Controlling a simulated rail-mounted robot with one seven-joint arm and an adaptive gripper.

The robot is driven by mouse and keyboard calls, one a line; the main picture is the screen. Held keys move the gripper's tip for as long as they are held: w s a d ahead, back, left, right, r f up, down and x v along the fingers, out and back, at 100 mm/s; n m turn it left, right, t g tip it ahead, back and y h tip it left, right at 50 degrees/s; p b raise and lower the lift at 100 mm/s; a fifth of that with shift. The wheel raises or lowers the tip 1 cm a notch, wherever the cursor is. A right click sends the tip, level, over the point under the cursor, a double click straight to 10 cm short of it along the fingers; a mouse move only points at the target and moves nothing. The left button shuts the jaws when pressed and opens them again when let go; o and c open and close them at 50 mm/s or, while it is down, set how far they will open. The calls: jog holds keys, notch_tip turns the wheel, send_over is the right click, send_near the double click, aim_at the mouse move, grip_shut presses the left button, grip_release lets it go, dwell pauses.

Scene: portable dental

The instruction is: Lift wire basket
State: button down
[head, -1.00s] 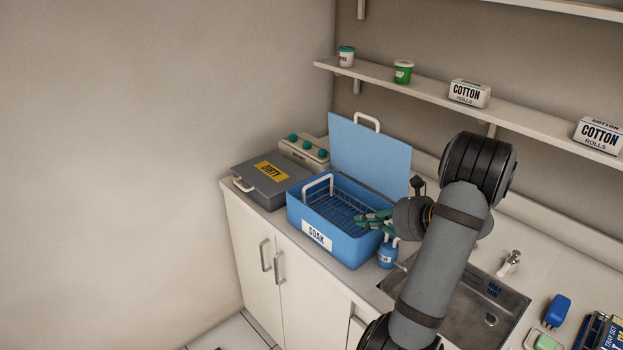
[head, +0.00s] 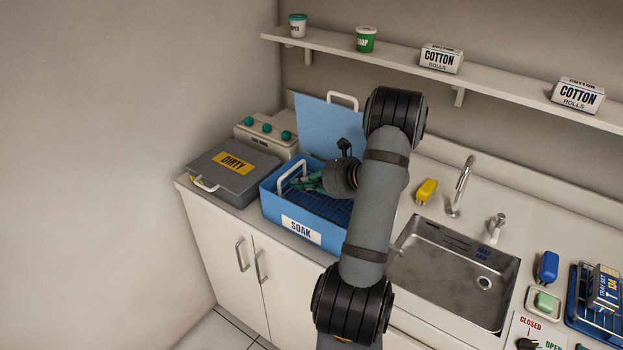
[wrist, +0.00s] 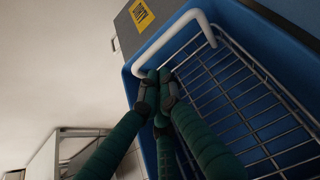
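My gripper (wrist: 158,76) has green fingers drawn close together at the handle's lower corner. The fingers hide that part of the handle, so I cannot tell whether they hold it. In the head view my gripper (head: 305,182) is over the tub, partly hidden by my wrist.
The tub's blue lid (head: 313,121) stands open behind it. A grey DIRTY box (head: 222,180) and a device with green knobs (head: 262,133) are at the left. The sink (head: 440,278), faucet (head: 461,186) and yellow object (head: 426,190) are at the right. A shelf runs above.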

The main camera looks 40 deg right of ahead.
jog(key=shift+x, duration=1.35)
notch_tip(320, 180, up, 6)
jog(key=p, duration=0.3)
jog(key=shift+f, duration=0.2)
jog(key=shift+r, duration=0.1)
